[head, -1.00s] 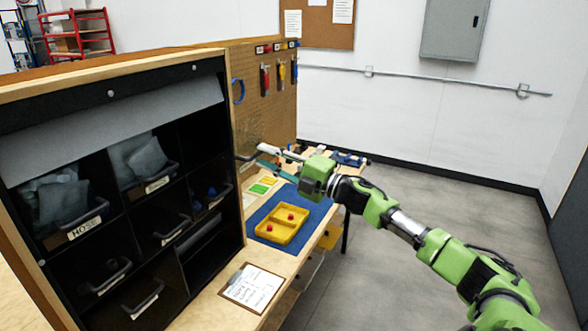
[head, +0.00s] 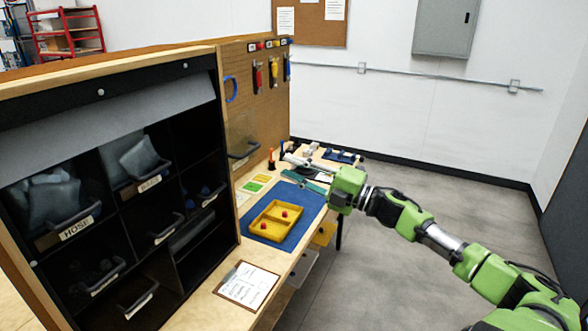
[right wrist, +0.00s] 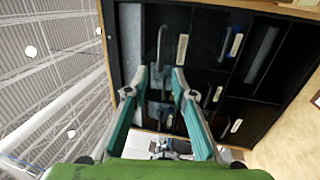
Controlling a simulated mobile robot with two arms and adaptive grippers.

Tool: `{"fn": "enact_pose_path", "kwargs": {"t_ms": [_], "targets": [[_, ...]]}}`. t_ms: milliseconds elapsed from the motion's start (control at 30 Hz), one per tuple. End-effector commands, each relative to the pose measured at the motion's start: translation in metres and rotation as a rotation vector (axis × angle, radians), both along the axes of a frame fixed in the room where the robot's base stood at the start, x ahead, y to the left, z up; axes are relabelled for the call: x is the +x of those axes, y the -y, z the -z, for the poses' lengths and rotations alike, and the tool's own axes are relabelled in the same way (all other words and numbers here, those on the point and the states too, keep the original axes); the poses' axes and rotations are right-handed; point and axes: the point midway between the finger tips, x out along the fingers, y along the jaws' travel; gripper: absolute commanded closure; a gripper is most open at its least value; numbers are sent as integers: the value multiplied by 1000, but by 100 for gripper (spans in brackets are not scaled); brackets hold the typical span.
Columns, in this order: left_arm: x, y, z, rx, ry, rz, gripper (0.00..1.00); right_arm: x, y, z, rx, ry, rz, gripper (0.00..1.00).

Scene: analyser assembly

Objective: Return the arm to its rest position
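My right arm comes in from the lower right in the head view, green with dark joints. Its gripper (head: 289,167) points left toward the cabinet, above the far part of the workbench. In the right wrist view the two teal fingers (right wrist: 160,78) stand apart with nothing visible held between them. The dark bin cabinet (right wrist: 205,60) shows beyond the fingertips. My left arm and gripper are not in view.
The bin cabinet (head: 190,128) fills the left. On the bench, a yellow tray (head: 277,221) with red pieces lies on a blue mat (head: 305,202). A clipboard (head: 246,285) lies nearer. A pegboard (head: 262,110) holds tools. Floor at right (head: 480,215) is clear.

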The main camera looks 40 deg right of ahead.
Motion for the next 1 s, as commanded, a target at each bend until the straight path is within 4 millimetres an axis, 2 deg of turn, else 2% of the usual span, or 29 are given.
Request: {"fn": "enact_pose_path", "kwargs": {"t_ms": [500,567,633,667,767,867,900,967,1000], "targets": [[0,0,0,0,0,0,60,0,0,1,1,0,1,76],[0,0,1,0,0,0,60,1,3,6,11,-8,10,76],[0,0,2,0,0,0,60,2,12,22,40,-31,37,76],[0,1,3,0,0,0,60,2,19,33,59,-47,57,76],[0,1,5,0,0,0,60,1,44,87,148,-124,141,76],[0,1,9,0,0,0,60,-6,70,159,256,-223,247,76],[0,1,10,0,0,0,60,-12,78,188,298,-264,287,76],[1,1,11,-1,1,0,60,-21,87,233,358,-326,346,76],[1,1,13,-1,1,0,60,-29,91,263,397,-368,385,76]]}}
